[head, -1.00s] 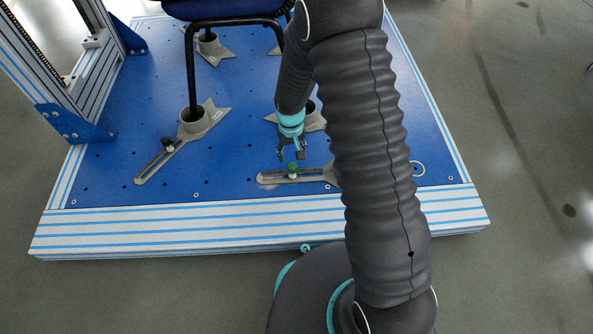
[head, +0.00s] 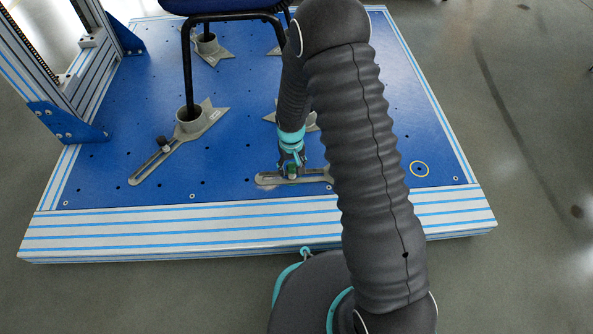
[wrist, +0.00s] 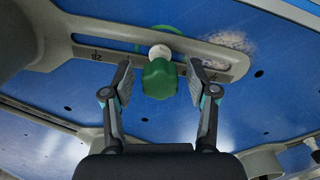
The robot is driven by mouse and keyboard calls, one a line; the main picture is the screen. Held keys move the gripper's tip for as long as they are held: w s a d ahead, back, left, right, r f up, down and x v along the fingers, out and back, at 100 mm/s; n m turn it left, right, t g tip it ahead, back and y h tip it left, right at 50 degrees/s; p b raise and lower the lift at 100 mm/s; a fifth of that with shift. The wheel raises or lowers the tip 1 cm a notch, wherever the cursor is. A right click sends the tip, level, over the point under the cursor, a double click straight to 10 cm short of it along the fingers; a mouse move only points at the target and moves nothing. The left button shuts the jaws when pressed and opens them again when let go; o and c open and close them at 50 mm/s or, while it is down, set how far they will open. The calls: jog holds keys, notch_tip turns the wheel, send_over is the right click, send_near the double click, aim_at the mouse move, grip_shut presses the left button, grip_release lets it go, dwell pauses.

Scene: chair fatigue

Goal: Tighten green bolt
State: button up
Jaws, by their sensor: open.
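The green bolt (wrist: 160,78) has a knob-like head and a pale collar, and sits in the slot of a grey slotted clamp bar (wrist: 90,53). My gripper (wrist: 160,85) is open in the wrist view, with one finger on each side of the green head and gaps visible on both sides. In the head view my gripper (head: 291,172) is down at the bar (head: 268,180), and the green bolt (head: 292,169) is mostly hidden between its fingers.
The bar lies on a blue platform (head: 230,160) with white and blue striped edging. Another slotted clamp with a dark knob (head: 163,143) is at the left. A chair leg (head: 189,70) stands in a cup behind. A metal frame (head: 40,60) rises at the far left.

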jog(key=n, duration=0.4)
dwell(0.4)
jog(key=n, duration=0.4)
grip_shut()
jog(key=shift+m, duration=2)
